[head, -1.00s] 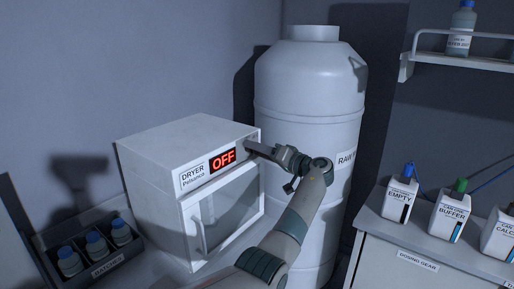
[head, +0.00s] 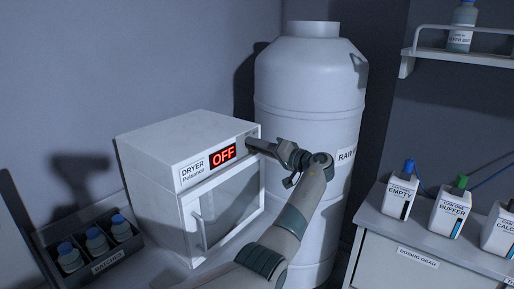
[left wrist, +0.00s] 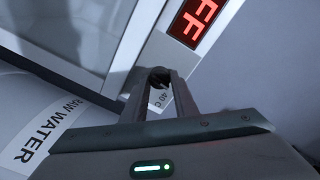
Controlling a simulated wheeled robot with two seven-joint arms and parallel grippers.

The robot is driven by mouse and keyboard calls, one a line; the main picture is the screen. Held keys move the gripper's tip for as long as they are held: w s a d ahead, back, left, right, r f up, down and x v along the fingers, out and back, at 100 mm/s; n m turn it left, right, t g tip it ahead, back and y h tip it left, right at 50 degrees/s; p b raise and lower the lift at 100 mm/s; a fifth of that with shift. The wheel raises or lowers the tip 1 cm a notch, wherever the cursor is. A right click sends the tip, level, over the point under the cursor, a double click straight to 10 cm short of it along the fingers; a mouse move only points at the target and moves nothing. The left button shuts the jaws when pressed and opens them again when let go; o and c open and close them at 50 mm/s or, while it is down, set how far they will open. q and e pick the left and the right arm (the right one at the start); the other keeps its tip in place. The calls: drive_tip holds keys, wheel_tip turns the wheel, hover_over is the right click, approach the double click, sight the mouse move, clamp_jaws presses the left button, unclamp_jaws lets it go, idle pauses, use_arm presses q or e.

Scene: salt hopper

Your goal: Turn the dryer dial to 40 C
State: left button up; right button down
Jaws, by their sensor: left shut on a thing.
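The dryer (head: 165,160) is a white box with a glass door and a red display (head: 223,155) that reads OFF. The display also shows in part in the left wrist view (left wrist: 194,20). My left gripper (head: 252,143) is at the right end of the dryer's front panel. In the left wrist view its fingers (left wrist: 158,88) are shut around the dark dial (left wrist: 159,78), which is mostly hidden between them. A "40 C" mark (left wrist: 161,97) shows between the fingers beside the dial. My right gripper is in neither view.
A tall white raw water tank (head: 308,100) stands right behind my left forearm. A dark crate of blue-capped bottles (head: 112,262) sits left of the dryer. Labelled bottles (head: 449,214) stand on the dosing gear cabinet (head: 417,257) at right.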

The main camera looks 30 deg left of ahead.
use_arm(q)
drive_tip(key=m, duration=0.8)
drive_tip(key=shift+w, duration=0.1)
drive_tip(key=shift+m, duration=0.3)
idle(0.3)
drive_tip(key=o, duration=1.1)
drive_tip(key=shift+c, duration=0.2)
drive_tip(key=shift+f, duration=0.1)
drive_tip(key=shift+d, duration=0.15)
